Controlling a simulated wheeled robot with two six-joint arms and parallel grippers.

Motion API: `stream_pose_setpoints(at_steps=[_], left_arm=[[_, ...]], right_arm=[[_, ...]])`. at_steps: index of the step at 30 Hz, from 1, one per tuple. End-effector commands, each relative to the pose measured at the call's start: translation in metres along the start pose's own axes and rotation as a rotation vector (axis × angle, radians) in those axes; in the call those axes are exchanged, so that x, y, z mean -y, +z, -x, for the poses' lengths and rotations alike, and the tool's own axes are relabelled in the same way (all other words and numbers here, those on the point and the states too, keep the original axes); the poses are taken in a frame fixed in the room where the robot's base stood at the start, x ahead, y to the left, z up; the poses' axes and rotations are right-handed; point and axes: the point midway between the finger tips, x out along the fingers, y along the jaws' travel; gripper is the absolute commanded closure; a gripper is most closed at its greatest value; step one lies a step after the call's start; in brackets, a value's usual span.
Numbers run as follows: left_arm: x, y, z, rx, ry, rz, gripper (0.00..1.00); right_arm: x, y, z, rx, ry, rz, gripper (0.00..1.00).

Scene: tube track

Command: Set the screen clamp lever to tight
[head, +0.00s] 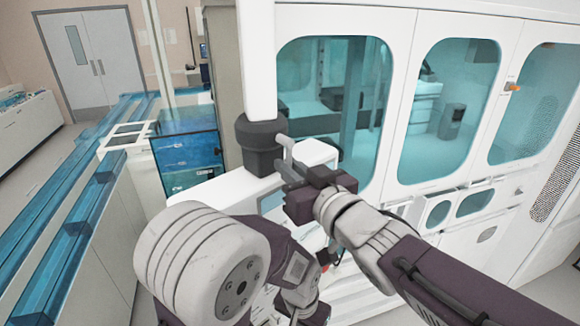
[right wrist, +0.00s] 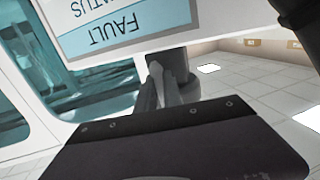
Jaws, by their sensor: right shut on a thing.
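The screen clamp (head: 262,150) is a dark grey collar on a white post. Its light grey lever (head: 286,146) sticks out from the collar's right side, bending down toward my right gripper. My right gripper (head: 292,172) is shut on the lever's lower end. In the right wrist view the gripper (right wrist: 172,95) is close under the screen (right wrist: 130,22), and its fingers hide much of the lever. The screen appears upside down there and reads "FAULT" and "STATUS". I cannot make out a left gripper.
A white machine with teal windows (head: 335,90) stands behind and to the right of the clamp. A blue-panelled cabinet (head: 188,160) and a blue-railed track (head: 70,215) are at the left. Grey floor (head: 35,150) shows at the far left.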

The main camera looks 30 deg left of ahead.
Motion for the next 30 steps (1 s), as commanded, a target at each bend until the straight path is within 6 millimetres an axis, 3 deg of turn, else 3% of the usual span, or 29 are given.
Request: stream_pose_setpoints(at_steps=[3,4,6,17,24,30], left_arm=[[0.000,0.000,0.000,0.000,0.000,0.000,1.00],[0.000,0.000,0.000,0.000,0.000,0.000,1.00],[0.000,0.000,0.000,0.000,0.000,0.000,1.00],[0.000,0.000,-0.002,0.000,0.000,0.000,1.00],[0.000,0.001,-0.014,0.000,0.000,0.000,1.00],[0.000,0.001,-0.012,0.000,0.000,0.000,1.00]], right_arm=[[0.000,-0.003,0.000,-0.008,-0.001,-0.003,1.00],[0.000,-0.003,0.000,-0.008,-0.001,-0.003,0.84],[0.000,-0.003,0.000,-0.007,-0.001,-0.002,0.68],[0.000,-0.001,0.005,-0.004,0.000,0.000,0.68],[0.000,0.000,0.047,-0.006,0.002,0.000,0.68],[0.000,-0.003,0.081,-0.005,0.001,-0.001,0.68]])
